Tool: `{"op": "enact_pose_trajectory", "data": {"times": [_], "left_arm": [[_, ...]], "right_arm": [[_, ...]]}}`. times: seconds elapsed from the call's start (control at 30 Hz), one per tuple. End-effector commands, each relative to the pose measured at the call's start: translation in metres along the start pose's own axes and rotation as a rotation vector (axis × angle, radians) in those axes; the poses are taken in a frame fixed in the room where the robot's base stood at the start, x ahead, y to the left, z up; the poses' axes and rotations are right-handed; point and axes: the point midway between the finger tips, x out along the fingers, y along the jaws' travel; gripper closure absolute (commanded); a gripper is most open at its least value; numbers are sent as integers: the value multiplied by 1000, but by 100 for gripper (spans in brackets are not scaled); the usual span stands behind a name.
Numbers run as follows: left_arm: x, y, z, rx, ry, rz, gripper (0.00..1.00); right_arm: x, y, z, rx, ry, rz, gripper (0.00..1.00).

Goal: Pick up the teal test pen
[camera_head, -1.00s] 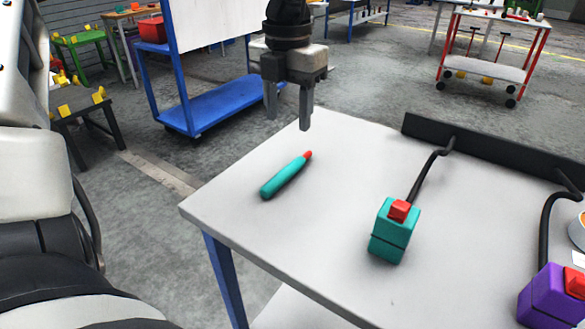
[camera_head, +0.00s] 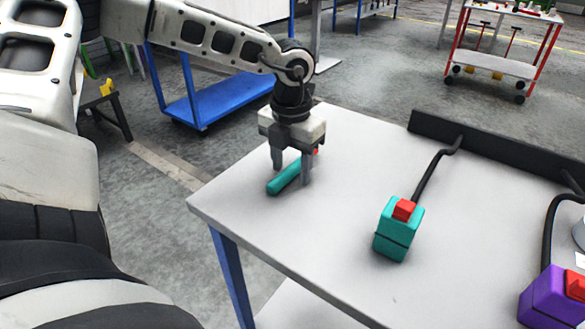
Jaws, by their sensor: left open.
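The teal test pen (camera_head: 283,180) lies on the light grey table (camera_head: 330,225) near its left edge. Its red tip shows just behind my gripper's right finger. My left gripper (camera_head: 291,175) is open and points down, with one finger on each side of the pen. Part of the pen is hidden behind the right finger. I cannot tell whether the fingers touch the pen or the table. My right gripper is not in view.
A teal box with a red button (camera_head: 393,229) and a cable stands right of the pen. A purple box (camera_head: 550,300) is at the lower right. A dark rail (camera_head: 490,150) runs along the table's back edge. The table between pen and teal box is clear.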

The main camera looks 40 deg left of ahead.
Motion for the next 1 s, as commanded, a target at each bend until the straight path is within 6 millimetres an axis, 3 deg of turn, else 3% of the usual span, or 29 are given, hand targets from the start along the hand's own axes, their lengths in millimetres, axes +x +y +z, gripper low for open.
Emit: {"op": "enact_pose_trajectory", "data": {"times": [0.1, 0.27, 0.3, 0.67, 1.0], "left_arm": [[0, 0, 0, 0, -1, 0, 51], [0, 0, 0, 0, -1, 0, 93], [0, 0, 0, 0, -1, 0, 95], [-8, 0, 1, 0, -5, 0, 95], [-73, 0, 1, 1, -7, 1, 95]], "right_arm": [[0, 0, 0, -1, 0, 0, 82], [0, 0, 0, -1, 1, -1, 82], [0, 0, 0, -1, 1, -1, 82], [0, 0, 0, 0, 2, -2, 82], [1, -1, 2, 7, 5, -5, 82]]}}
